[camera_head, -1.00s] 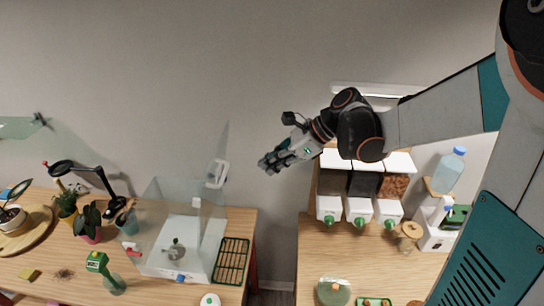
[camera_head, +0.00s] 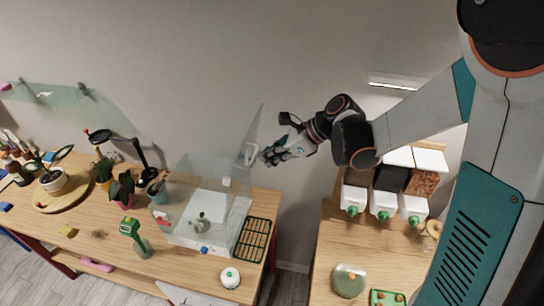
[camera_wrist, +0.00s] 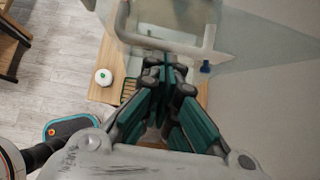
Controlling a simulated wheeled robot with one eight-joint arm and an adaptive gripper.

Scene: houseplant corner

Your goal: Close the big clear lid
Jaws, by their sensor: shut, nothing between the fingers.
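The big clear lid (camera_head: 256,128) stands raised, tilted up from the right side of a clear box (camera_head: 180,230) on the left table. Its white handle (camera_head: 249,154) is on the lid's face. My gripper (camera_head: 267,158) is shut and empty, just right of the handle in the head view. In the wrist view, the handle (camera_wrist: 165,44) lies just beyond my shut fingers (camera_wrist: 167,76). I cannot tell whether they touch the lid or handle. A small plant and a white block show inside the box.
A green rack (camera_head: 252,240) lies right of the box, with a round white item (camera_head: 230,277) in front. A green sprayer (camera_head: 132,236) and potted plants stand to the left. A gap separates this table from the right one, which holds dispensers (camera_head: 384,200).

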